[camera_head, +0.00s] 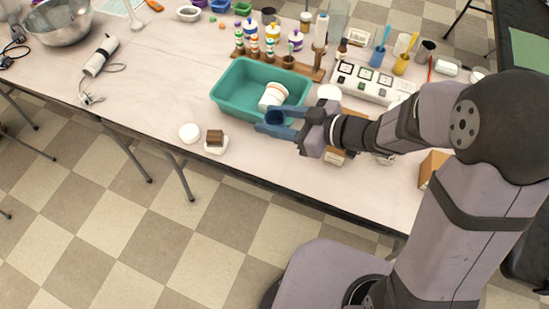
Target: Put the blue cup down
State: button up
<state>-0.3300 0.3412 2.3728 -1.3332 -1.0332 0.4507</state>
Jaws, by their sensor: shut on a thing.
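My gripper (277,120) is at the near right side of the teal tub, with its fingers pointing left. It is shut on a small dark blue cup (273,117), which shows between the fingers and is partly hidden by them. The cup appears beside the tub's near wall; its height above the table is hard to tell. The teal tub (228,107) holds a white cup-like container (272,96) lying tilted.
A white round piece (189,133) and a brown soap block on a white dish (215,140) lie left of my gripper near the front edge. Bottles in a wooden rack (317,73) stand behind the tub. A metal bowl (60,25) is far left.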

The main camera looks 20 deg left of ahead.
jog(key=b, duration=0.2)
send_over(274, 161)
notch_tip(274, 161, down, 13)
jog(key=shift+f, duration=0.1)
jog(key=shift+f, duration=2.1)
jog(key=shift+f, duration=0.2)
jog(key=o, duration=1)
jog(key=shift+r, duration=0.1)
